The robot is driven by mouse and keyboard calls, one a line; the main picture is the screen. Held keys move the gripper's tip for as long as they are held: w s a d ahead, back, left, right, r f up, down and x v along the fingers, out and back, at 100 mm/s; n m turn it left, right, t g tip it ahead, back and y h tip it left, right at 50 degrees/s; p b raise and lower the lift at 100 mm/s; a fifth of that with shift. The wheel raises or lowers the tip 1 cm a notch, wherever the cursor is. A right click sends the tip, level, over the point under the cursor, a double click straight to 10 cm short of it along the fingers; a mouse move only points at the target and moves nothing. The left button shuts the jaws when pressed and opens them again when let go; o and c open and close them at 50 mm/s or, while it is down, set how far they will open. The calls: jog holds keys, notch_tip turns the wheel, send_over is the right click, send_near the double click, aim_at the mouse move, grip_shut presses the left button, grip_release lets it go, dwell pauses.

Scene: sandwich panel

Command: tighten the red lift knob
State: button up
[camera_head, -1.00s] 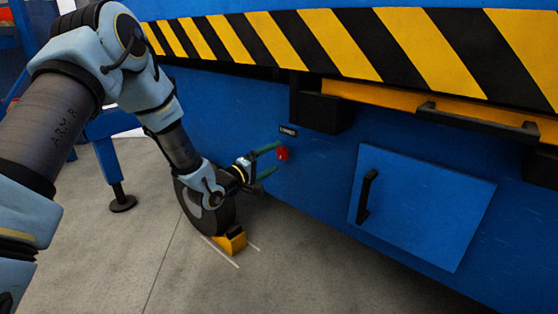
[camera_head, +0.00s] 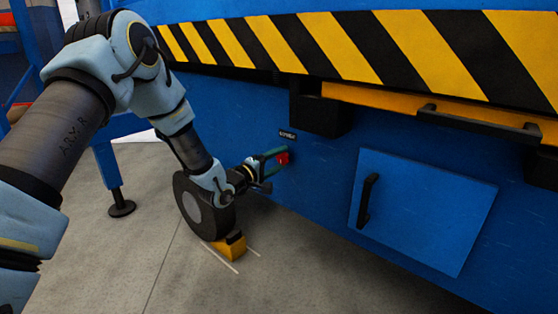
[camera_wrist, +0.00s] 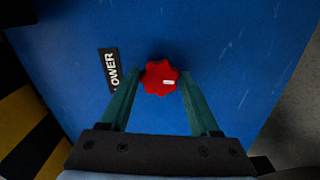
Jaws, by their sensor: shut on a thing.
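The red lift knob (camera_head: 283,158) sits on the blue machine panel, just below a small black label. The fingertips partly cover the knob's sides. The label (camera_wrist: 110,70) beside it reads "OWER" in the visible part.
A dark wheel (camera_head: 205,208) with a yellow chock (camera_head: 232,244) stands on the floor below my arm. A blue door (camera_head: 421,210) with a black handle is to the right. Above are a black box (camera_head: 320,112) and a striped yellow-black beam (camera_head: 357,45).

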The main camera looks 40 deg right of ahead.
jog(key=c, duration=0.6)
